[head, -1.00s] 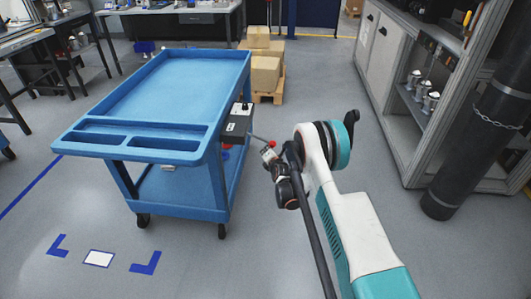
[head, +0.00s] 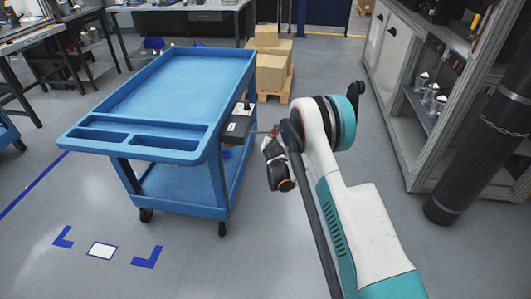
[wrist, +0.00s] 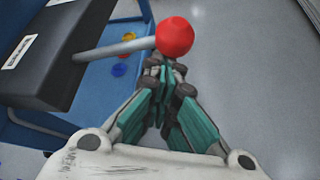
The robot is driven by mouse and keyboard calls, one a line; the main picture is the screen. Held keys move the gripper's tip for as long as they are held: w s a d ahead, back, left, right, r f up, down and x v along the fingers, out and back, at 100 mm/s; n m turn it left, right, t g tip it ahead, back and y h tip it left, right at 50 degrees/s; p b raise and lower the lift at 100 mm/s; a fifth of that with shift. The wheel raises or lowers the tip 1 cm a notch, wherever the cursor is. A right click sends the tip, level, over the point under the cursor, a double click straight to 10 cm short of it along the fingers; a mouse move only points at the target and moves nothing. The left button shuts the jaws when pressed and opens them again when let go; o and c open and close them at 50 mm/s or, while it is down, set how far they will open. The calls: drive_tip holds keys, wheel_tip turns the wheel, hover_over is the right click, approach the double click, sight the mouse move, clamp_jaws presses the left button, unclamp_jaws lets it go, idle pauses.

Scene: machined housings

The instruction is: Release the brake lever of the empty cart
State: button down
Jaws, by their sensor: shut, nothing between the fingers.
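The blue cart (head: 175,88) stands left of centre with a bare top deck. A black box (head: 238,125) with a white label is fixed to its right side. From the box (wrist: 60,45) a grey lever (wrist: 110,48) sticks out sideways, ending in a red ball knob (wrist: 174,36). My gripper (wrist: 166,68) is shut and empty, its fingertips right by the knob's lower side in the wrist view. I cannot tell whether they touch it. In the head view my arm partly hides the gripper and the knob.
Small coloured round items (wrist: 124,60) show beyond the lever, low by the cart. Cardboard boxes (head: 270,70) stand on a pallet behind the cart. A grey cabinet (head: 400,130) and a dark chained cylinder (head: 485,150) stand at right. The floor in front is clear, with blue markings.

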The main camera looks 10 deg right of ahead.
drive_tip(key=shift+w+a+r+n+h, duration=0.15)
drive_tip(key=shift+r+n+h, duration=0.2)
drive_tip(key=shift+r, duration=0.6)
drive_tip(key=shift+a+r+n+h, duration=0.1)
drive_tip(key=shift+r+n+h, duration=0.2)
drive_tip(key=shift+r, duration=0.65)
drive_tip(key=shift+f, duration=0.1)
drive_tip(key=p, duration=0.1)
approach(270, 132)
drive_tip(key=s+a+f, duration=0.2)
drive_tip(key=s, duration=0.1)
drive_tip(key=shift+s+d, duration=0.1)
drive_tip(key=shift+d, duration=0.05)
